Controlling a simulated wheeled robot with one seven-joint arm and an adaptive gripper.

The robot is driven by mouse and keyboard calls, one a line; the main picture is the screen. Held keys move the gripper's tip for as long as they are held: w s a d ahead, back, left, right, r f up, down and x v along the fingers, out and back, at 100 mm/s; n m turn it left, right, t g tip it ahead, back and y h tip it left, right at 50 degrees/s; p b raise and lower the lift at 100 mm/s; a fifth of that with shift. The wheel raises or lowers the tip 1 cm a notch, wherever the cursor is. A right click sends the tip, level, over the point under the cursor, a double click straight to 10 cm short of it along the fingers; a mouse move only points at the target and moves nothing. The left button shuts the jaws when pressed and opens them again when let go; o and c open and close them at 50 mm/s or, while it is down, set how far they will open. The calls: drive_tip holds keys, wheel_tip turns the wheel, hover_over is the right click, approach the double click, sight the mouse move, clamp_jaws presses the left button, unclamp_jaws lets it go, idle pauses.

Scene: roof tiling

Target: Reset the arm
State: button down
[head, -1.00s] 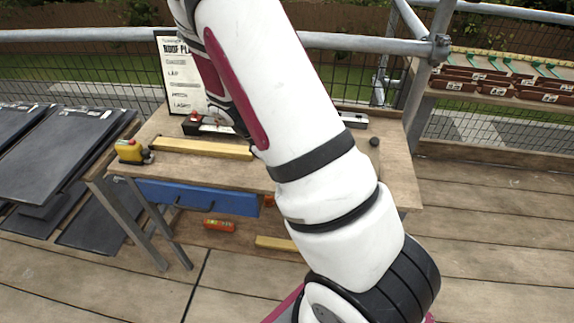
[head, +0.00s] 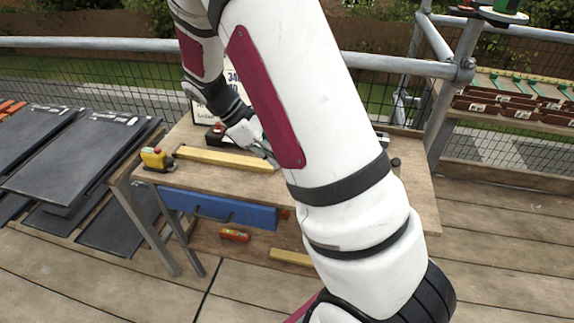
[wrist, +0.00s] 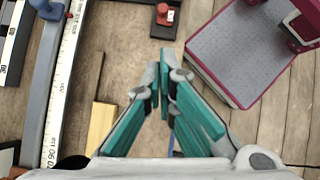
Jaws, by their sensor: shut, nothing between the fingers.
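My gripper (wrist: 160,84) is shut and empty in the wrist view, its teal fingers meeting at the tips above the wooden workbench. In the head view my gripper (head: 266,150) is small, over the bench beside a yellow timber batten (head: 222,159), and partly hidden by my white and magenta arm. My arm crosses the picture from lower right to upper left, bent back down at the upper left. The batten's end (wrist: 101,122) shows left of the fingers in the wrist view.
The workbench (head: 415,205) has a yellow tool (head: 152,158) at its left corner and a blue drawer (head: 220,209) below. Dark slates (head: 70,160) are stacked at left. Scaffold rails and a crate shelf (head: 500,105) stand behind. Deck boards are free at right.

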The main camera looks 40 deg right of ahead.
drive_tip(key=shift+a+r, duration=0.1)
drive_tip(key=shift+r, duration=0.1)
idle(0.5)
drive_tip(key=s+a+r+m+t+y+p, duration=0.2)
drive_tip(key=s+a+r+m+t, duration=0.2)
drive_tip(key=s+r, duration=0.6)
drive_tip(key=s+a+r+m+t+y+p, duration=0.3)
drive_tip(key=s+a+r+m+t, duration=0.2)
drive_tip(key=s+a+r, duration=0.4)
drive_tip(key=v, duration=0.4)
drive_tip(key=shift+s+a, duration=0.2)
drive_tip(key=shift+s, duration=0.15)
